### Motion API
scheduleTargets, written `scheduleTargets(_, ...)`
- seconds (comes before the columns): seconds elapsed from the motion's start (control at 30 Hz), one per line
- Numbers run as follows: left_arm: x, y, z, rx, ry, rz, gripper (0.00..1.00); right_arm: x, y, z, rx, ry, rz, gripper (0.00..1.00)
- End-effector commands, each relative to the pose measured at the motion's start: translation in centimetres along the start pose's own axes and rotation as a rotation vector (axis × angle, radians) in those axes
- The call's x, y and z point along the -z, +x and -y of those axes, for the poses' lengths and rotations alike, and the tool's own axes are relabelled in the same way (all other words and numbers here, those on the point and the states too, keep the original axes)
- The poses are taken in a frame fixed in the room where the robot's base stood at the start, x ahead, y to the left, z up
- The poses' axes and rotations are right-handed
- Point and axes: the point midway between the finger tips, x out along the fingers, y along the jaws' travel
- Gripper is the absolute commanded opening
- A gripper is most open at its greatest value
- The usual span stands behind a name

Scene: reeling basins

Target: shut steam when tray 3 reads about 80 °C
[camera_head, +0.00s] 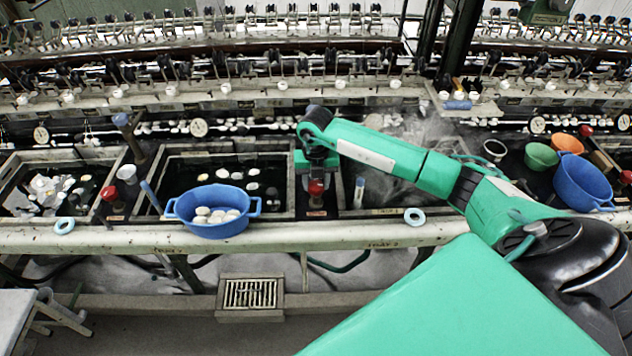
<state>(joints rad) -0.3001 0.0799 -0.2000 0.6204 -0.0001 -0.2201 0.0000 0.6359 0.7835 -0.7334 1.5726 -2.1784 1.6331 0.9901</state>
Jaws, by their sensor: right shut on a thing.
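My right arm reaches in from the right. Its gripper (316,170) points down and is shut on a red valve knob (316,188) on the divider between two basins. Right of that knob is a basin (350,205) with steam (418,130) rising over it, partly hidden by my arm. A small thermometer (359,190) stands upright in it; its reading is too small to tell. The lettering on its front rim is too small to read surely. A round dial (198,128) is on the back panel, also unreadable. My left gripper is not in view.
A blue basin (212,230) with white cocoons sits on the front ledge. Other red knobs (110,195) stand along the bench. At the right are a green bowl (541,157), an orange bowl (566,143) and a blue tub (583,185). A floor drain (250,293) lies below.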

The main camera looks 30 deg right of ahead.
Motion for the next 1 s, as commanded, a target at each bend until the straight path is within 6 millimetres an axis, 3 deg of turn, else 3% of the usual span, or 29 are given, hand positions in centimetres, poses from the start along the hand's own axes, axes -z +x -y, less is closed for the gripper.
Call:
scheduleTargets(0.6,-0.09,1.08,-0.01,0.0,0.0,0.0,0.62,-0.01,0.01,0.02,0.001,0.477,0.001,0.18)
scheduleTargets(1.0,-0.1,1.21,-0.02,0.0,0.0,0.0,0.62,-0.03,-0.04,0.0,0.0,0.622,0.001,0.18)
